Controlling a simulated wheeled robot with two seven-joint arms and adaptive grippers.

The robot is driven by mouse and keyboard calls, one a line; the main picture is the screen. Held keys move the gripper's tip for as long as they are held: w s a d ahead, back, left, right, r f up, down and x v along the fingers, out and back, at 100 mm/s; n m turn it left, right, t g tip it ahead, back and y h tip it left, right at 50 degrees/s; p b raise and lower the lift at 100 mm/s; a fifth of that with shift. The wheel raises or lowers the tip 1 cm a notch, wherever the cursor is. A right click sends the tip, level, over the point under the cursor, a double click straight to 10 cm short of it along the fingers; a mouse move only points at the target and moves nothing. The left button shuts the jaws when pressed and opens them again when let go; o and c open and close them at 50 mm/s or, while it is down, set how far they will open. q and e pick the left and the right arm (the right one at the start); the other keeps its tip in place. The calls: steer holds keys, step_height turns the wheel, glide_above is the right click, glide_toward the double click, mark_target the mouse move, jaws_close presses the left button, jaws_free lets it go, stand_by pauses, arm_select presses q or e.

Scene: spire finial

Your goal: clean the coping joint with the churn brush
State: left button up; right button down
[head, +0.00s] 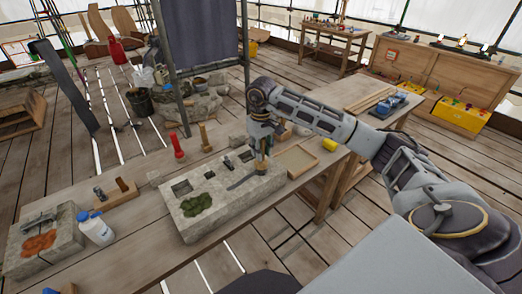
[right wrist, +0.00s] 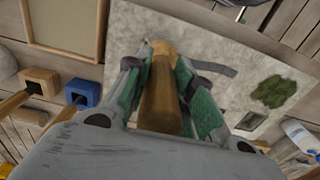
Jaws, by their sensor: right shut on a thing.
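My right gripper (head: 262,152) is over the right part of a pale stone block (head: 222,217) on the bench. In the right wrist view its green-padded fingers (right wrist: 163,85) are shut on a wooden handle (right wrist: 160,100), likely the churn brush. The handle's lower end is at or just above the stone; contact is unclear and the bristles do not show. A dark grey strip (head: 242,181), perhaps the coping joint, lies beside it on the block's top. Green moss (head: 197,204) covers part of the block, with dark recesses behind it. My left gripper is not in view.
A shallow wooden tray (head: 298,160) lies right of the block. A red-handled tool (head: 178,147) and a wooden tool (head: 205,138) stand behind it. A white bottle (head: 96,230) and another stone block (head: 35,245) with an orange patch are at left.

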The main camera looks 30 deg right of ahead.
steer(key=shift+d, duration=0.1)
steer(key=shift+w+d+b, duration=0.1)
steer(key=shift+d+b, duration=0.25)
steer(key=shift+d, duration=0.8)
steer(key=shift+d, duration=0.25)
stand_by(0.3)
step_height(320, 180, up, 7)
steer(key=p, duration=0.3)
stand_by(0.7)
